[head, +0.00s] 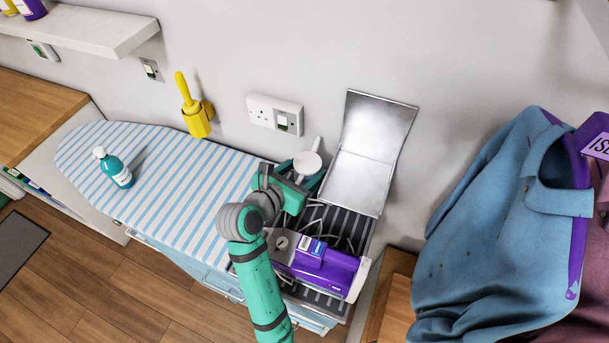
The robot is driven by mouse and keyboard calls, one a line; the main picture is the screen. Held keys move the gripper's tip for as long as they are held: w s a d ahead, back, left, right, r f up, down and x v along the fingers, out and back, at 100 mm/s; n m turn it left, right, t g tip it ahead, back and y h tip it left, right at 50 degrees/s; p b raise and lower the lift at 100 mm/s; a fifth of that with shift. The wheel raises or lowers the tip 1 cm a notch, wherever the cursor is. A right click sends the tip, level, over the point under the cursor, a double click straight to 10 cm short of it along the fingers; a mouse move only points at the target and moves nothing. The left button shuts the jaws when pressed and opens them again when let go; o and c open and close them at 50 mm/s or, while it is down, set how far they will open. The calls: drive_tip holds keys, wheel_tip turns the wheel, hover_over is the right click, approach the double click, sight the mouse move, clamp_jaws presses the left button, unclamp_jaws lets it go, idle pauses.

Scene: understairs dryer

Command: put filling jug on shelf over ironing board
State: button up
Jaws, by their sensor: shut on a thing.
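The filling jug (307,163) looks like a small white vessel with a handle or spout pointing up. My gripper (304,177) is shut on it, at the right end of the ironing board near the wall. The gripper hides the jug's lower part, and I cannot tell whether it touches anything below. The ironing board (185,195) has a blue and white striped cover. The white shelf (95,30) is on the wall at the upper left, above the board's left part, and is cut off by the frame.
Purple and yellow containers (31,8) stand at the shelf's left. A yellow holder (197,118) and a socket (275,114) are on the wall. Blue clothing (500,220) hangs further right.

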drive_tip(key=shift+w+f, duration=0.85)
drive_tip(key=shift+f, duration=0.2)
drive_tip(key=f, duration=0.3)
drive_tip(key=shift+w+a+f, duration=0.1)
drive_tip(key=shift+w+f, duration=0.1)
drive_tip(key=shift+f, duration=0.05)
drive_tip(key=shift+c, duration=0.7)
drive_tip(key=o, duration=1.5)
drive_tip(key=shift+s+d, duration=0.1)
drive_tip(key=shift+d, duration=0.25)
